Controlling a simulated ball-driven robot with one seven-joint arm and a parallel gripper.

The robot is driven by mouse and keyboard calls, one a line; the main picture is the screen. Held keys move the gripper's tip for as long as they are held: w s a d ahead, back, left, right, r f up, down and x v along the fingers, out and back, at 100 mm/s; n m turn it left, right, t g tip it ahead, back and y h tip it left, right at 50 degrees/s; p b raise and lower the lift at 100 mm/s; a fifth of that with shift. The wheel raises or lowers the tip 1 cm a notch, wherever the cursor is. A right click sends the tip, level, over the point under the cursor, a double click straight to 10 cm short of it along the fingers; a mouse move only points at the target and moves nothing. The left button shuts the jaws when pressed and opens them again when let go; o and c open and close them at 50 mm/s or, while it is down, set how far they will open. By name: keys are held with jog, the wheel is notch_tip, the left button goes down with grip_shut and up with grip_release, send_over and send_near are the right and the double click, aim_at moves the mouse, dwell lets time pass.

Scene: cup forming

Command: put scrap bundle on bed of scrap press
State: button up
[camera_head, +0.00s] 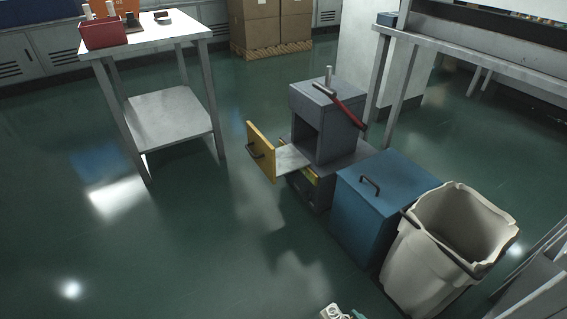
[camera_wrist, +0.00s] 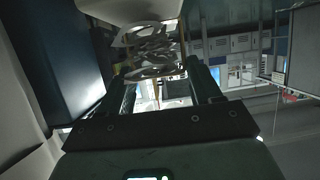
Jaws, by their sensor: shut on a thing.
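The scrap press (camera_head: 309,101) is a grey machine with a red lever, standing right of centre in the head view. Its yellow front (camera_head: 259,151) is pulled out to the left, with a pale flat bed (camera_head: 292,158) behind it. No scrap shows on the visible part of the bed. In the wrist view my gripper (camera_wrist: 160,74) is shut on the scrap bundle (camera_wrist: 152,40), a loose tangle of grey metal strips between and beyond the fingertips.
A blue box with a handle (camera_head: 388,206) stands right of the press, beside a pale lined bin (camera_head: 410,262). A metal table (camera_head: 160,31) with a red caddy stands at the upper left. A bench (camera_head: 465,48) runs along the right. The green floor left of the press is clear.

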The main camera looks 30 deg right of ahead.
jog(key=w+a+r, duration=0.4)
jog(key=w+r, duration=0.1)
jog(key=r, duration=0.3)
jog(key=w+a+r+m+h, duration=0.1)
jog(key=w+a+r, duration=0.3)
jog(key=r, duration=0.3)
jog(key=w+a+r, duration=0.3)
jog(key=w+r, duration=0.2)
jog(key=r, duration=0.3)
notch_tip(320, 180, up, 25)
jog(key=s+p, duration=0.2)
jog(key=p, duration=3.2)
jog(key=shift+s+f+p, duration=0.15)
jog(key=shift+f+p, duration=0.05)
jog(key=shift+p, duration=0.1)
